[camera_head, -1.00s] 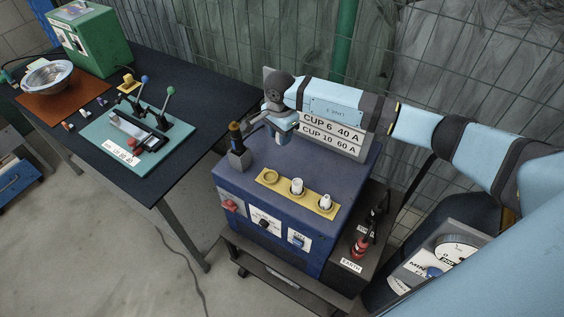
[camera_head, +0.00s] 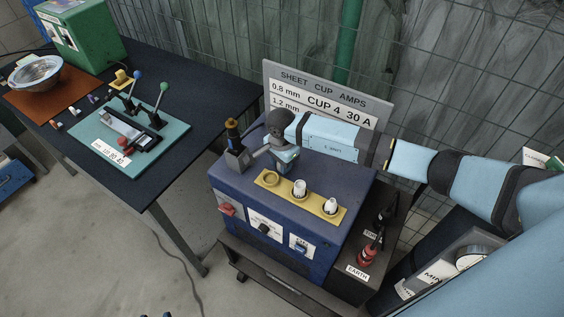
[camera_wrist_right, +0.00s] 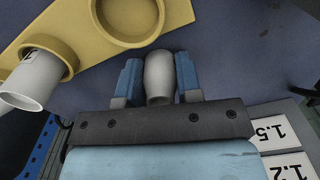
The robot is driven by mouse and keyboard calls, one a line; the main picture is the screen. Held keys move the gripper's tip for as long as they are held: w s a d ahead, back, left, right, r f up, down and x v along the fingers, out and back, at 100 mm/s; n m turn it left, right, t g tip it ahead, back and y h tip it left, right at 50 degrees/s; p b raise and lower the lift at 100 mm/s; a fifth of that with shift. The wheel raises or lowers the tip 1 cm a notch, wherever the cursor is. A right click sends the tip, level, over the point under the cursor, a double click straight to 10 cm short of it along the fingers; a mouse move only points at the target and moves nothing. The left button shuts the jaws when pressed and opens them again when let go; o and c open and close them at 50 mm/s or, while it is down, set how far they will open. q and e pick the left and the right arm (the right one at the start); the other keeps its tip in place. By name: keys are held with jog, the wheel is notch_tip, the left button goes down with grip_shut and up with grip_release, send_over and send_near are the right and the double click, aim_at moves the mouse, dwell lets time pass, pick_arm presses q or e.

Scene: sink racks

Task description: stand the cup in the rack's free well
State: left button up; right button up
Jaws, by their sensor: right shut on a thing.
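The yellow rack (camera_head: 312,201) lies on top of the blue machine. Its left well (camera_head: 267,178) is empty, and its other two wells hold white cups (camera_head: 299,187) (camera_head: 331,206). My right gripper (camera_head: 285,166) is low over the machine, just behind the left well. In the right wrist view my right gripper (camera_wrist_right: 158,82) has its blue fingers shut on both sides of a pale grey cup (camera_wrist_right: 158,72). The cup's end points toward the empty well (camera_wrist_right: 130,15), beside the rack's edge. The held cup is hidden in the head view. Two small dark tips at the bottom edge may be my left gripper.
A grey block with a dark, orange-banded post (camera_head: 236,152) stands left of my right gripper. A sign (camera_head: 325,98) stands at the machine's back edge, close behind my arm. A wire fence is behind. The dark table (camera_head: 190,105) with a teal fixture is at left.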

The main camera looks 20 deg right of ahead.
jog(key=shift+s+a, duration=0.1)
jog(key=shift+s, duration=0.1)
jog(key=o, duration=1)
jog(key=shift+w+f, duration=0.1)
jog(key=shift+f, duration=0.05)
